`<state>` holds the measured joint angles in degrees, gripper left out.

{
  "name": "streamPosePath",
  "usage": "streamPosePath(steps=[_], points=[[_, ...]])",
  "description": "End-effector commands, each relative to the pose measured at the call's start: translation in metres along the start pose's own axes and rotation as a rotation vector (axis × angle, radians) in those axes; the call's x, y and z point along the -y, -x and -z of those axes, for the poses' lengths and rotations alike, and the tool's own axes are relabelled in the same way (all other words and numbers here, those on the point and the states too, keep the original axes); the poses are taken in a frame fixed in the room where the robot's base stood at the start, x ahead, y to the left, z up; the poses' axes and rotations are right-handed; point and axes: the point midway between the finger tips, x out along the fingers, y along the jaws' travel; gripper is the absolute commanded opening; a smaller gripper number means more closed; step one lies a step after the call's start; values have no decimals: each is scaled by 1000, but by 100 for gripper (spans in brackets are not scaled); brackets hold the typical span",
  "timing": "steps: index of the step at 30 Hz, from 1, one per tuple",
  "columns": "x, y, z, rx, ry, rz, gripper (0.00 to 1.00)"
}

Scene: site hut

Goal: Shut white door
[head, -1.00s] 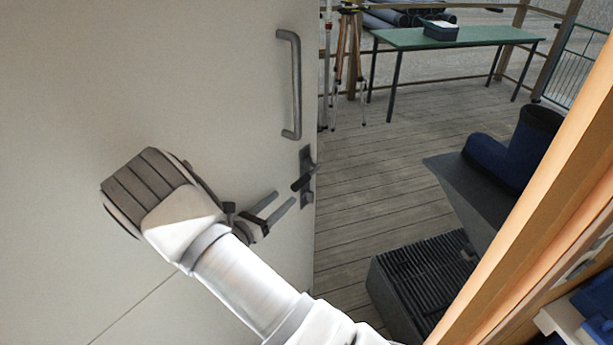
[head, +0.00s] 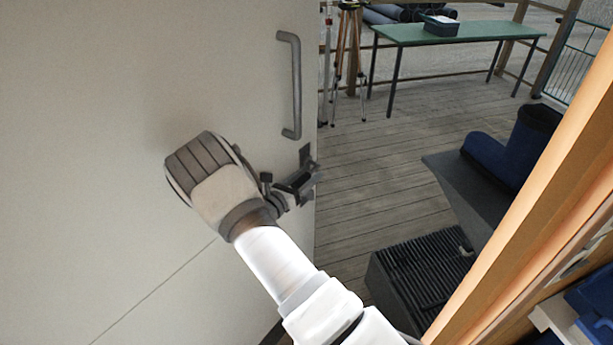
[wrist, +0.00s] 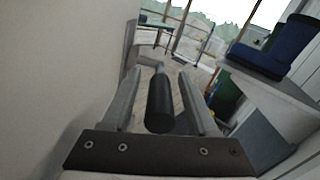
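The white door (head: 120,90) fills the left of the head view and stands open, with the deck showing between its edge and the wooden door frame (head: 535,190). A grey pull handle (head: 296,85) is on its face, above a dark lock plate (head: 305,154) with a lever. My gripper (head: 306,186) is at the lever and partly hides it in the head view. In the wrist view, the black lever (wrist: 160,103) lies between my two open fingers (wrist: 158,75), with a gap on each side.
Outside are a green table (head: 455,33) with a dark box (head: 441,26), and a tripod (head: 347,60). A black ribbed block (head: 425,275) sits on the deck below the gap.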

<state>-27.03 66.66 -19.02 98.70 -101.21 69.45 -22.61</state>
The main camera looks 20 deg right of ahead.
Motion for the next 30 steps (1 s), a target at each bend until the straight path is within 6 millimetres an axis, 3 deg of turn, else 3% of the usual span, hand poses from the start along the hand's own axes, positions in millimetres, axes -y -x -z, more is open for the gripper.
streamPosePath(steps=[1,10,30], points=[[0,0,0,0,0,0,52],[0,0,0,0,0,0,0],[0,1,0,0,-1,0,0]])
